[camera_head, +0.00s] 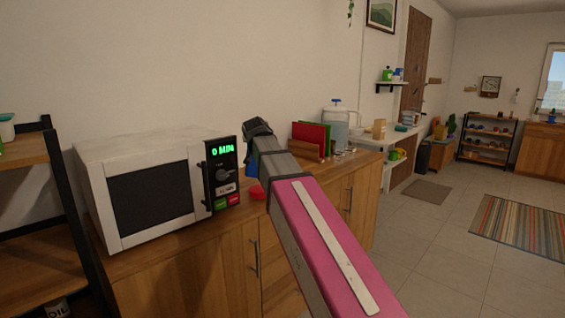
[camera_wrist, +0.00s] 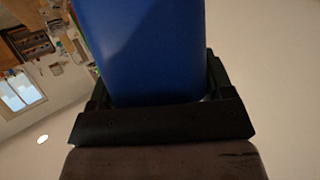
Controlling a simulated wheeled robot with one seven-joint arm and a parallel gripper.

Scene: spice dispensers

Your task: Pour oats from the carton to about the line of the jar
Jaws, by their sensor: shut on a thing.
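My gripper (camera_wrist: 155,88) is shut on a blue box-like thing, likely the carton (camera_wrist: 145,45), which fills the upper middle of the wrist view. Its label and opening are out of sight. In the head view my arm reaches over the wooden counter, and the dark end of my gripper (camera_head: 258,130) is beside the microwave. A small blue patch (camera_head: 251,168) shows behind my arm there; I cannot tell if it is the same carton. I cannot make out the jar, its line or any oats.
A white microwave (camera_head: 155,195) reading "0 MIN" stands on the counter (camera_head: 190,258) to the left. A red round thing (camera_head: 262,193) lies beside my arm. Shelves (camera_head: 40,225) are at left.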

